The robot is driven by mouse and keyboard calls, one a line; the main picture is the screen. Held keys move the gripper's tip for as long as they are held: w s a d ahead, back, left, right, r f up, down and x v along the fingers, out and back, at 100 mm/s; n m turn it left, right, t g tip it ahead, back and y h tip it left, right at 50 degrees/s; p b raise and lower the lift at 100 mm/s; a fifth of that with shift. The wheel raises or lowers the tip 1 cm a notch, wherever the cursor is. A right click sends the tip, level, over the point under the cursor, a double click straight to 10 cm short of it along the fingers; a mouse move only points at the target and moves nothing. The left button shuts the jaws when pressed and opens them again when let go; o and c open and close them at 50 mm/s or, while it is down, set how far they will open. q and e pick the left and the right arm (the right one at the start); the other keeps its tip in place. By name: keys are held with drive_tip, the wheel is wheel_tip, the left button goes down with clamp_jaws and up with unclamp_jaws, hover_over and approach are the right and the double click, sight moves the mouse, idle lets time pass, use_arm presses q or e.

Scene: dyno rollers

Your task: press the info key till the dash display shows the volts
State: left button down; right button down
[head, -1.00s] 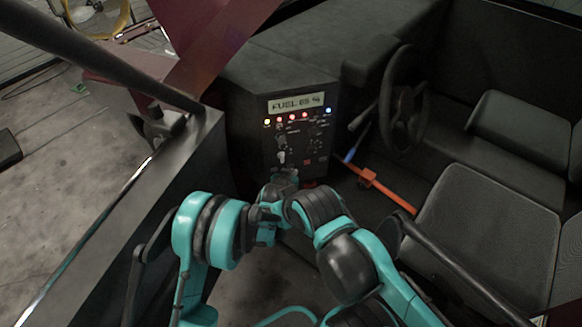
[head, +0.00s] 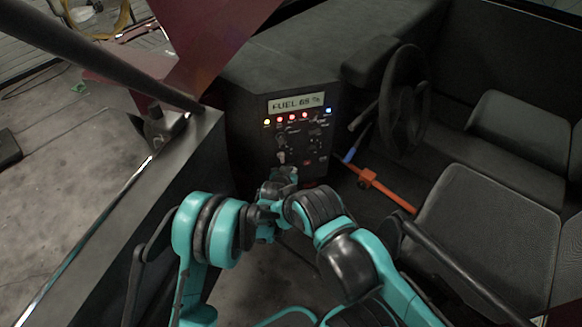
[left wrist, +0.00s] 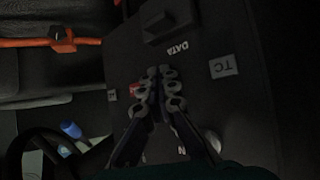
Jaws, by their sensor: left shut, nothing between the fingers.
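The dash display (head: 297,103) at the top of the dark dash panel (head: 324,148) reads FUEL and a percentage, about 69. My left gripper (head: 282,158) is in front of the panel's lower half, below the display. In the left wrist view its fingers (left wrist: 159,76) are shut and empty, pointing at the panel face. I cannot make out which key is the info key; the fingers hide part of the panel. My right gripper is not in view.
A row of small lit lamps (head: 292,117) runs under the display. A steering wheel (head: 402,100) and an orange bar (head: 370,180) are to the right of the panel, near the seat (head: 485,220). A dark sill (head: 130,205) runs along the left.

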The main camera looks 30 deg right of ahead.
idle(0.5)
use_arm(q)
drive_tip(key=shift+s+a, duration=0.2)
drive_tip(key=shift+s, duration=0.5)
drive_tip(key=shift+s, duration=0.1)
drive_tip(key=s, duration=0.2)
drive_tip(key=s+a, duration=0.1)
drive_tip(key=s, duration=0.1)
drive_tip(key=shift+s, duration=0.3)
idle(0.6)
